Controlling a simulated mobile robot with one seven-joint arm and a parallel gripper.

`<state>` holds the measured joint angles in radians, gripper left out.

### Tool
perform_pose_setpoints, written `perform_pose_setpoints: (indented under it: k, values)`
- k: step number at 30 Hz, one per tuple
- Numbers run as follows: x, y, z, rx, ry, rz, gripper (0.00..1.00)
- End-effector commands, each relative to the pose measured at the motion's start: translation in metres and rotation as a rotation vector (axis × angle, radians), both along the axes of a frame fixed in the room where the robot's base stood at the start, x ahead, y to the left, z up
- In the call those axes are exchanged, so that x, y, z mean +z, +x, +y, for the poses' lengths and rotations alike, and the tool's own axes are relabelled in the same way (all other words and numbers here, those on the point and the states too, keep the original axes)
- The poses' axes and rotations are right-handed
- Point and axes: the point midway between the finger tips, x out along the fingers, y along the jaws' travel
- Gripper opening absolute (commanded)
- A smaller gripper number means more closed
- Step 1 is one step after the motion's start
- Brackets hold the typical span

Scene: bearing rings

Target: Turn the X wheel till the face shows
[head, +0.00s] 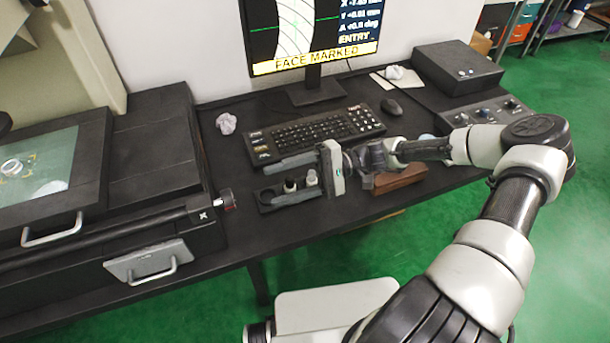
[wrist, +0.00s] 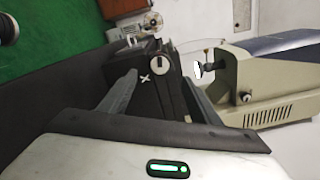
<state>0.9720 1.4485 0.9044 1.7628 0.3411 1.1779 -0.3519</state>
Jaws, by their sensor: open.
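The X wheel (head: 227,199) is a small dark and reddish knob on the right end of the rail along the machine's front, beside a white X mark. In the wrist view the wheel (wrist: 160,63) shows a pale round end, ahead between the fingers. My gripper (head: 270,185) is open and empty, to the right of the wheel and apart from it; its fingers point at it, also in the wrist view (wrist: 155,80). The monitor (head: 308,30) shows a white curved band with a green cross, X, Y and A readings, ENTRY and a yellow FACE MARKED bar.
A pale ring (head: 12,167) lies on the glass stage (head: 50,165) at left. A small dark tray (head: 268,199) with little parts sits below my fingers. The keyboard (head: 315,132), mouse (head: 391,106), brown block (head: 400,178) and knob panel (head: 488,112) are on the desk.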

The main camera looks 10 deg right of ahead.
Motion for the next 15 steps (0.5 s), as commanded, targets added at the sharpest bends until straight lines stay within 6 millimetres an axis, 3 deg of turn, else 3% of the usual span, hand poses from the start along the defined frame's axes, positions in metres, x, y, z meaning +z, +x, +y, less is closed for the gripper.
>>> perform_pose_setpoints:
  k: [6, 15]
  values:
    - [-0.001, 0.01, -0.04, -0.002, -0.002, 0.0, 0.57]
    - [0.0, 0.013, -0.057, 0.0, 0.0, 0.001, 0.57]
